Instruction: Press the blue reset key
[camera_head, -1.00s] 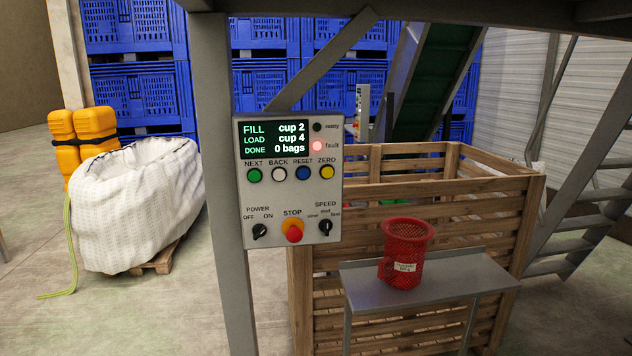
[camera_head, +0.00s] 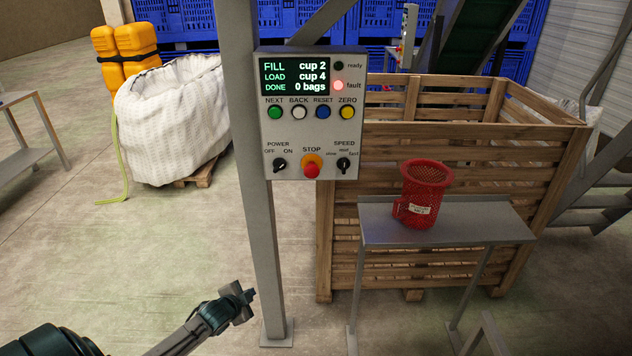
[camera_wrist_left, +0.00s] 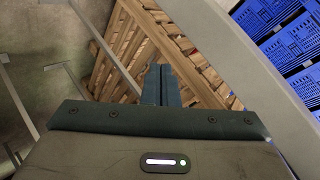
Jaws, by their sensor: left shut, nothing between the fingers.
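The blue reset key (camera_head: 322,112) is the third button in the row on the grey control panel (camera_head: 312,140), under the label RESET. The panel's screen (camera_head: 294,76) reads FILL cup 2, LOAD cup 4, DONE 0 bags. The fault lamp (camera_head: 338,85) glows red and the ready lamp (camera_head: 338,66) is dark. My left gripper (camera_head: 250,294) is low in front of the post, well below the panel. In the left wrist view its fingers (camera_wrist_left: 161,84) are together and empty, and the panel does not show there. My right gripper is not in view.
A grey post (camera_head: 258,230) carries the panel. To the right, a small metal shelf (camera_head: 470,225) holds a red mesh cup (camera_head: 424,190) in front of a wooden crate (camera_head: 345,215). A white bulk bag (camera_head: 170,125) stands at the left. The floor at the left front is open.

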